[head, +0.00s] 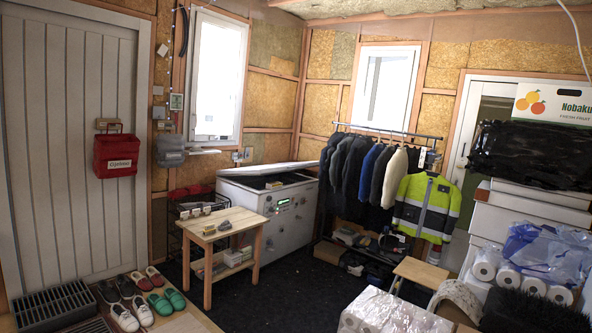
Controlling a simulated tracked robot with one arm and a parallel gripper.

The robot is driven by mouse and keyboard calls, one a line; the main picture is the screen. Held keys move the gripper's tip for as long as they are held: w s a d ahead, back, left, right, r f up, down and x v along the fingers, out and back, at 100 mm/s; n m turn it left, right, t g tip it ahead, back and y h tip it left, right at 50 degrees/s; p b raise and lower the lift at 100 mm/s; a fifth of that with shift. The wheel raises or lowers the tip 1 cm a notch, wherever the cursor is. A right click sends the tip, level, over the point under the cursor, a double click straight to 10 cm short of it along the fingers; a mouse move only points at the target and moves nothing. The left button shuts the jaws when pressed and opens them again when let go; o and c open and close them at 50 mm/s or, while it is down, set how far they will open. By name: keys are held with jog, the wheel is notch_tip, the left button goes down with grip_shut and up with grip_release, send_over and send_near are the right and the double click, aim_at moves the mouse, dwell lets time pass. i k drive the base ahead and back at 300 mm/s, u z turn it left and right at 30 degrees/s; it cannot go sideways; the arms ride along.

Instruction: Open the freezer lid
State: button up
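A white chest freezer (285,225) stands in the far corner under the windows. Its front has a small green display and several round marks or knobs. What lies inside is too dark to tell. My gripper does not show in the head view.
A wooden table (222,222) with small items stands in front of the freezer's left part. A clothes rack (385,133) stands to its right. Shoes (140,297) line the left floor. Wrapped rolls (390,312) and a stool (421,272) are at right. Dark floor between is clear.

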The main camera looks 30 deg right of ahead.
aim_at(274, 168)
jog(key=u, duration=0.05)
jog(key=i, duration=4.95)
jog(key=z, duration=2.25)
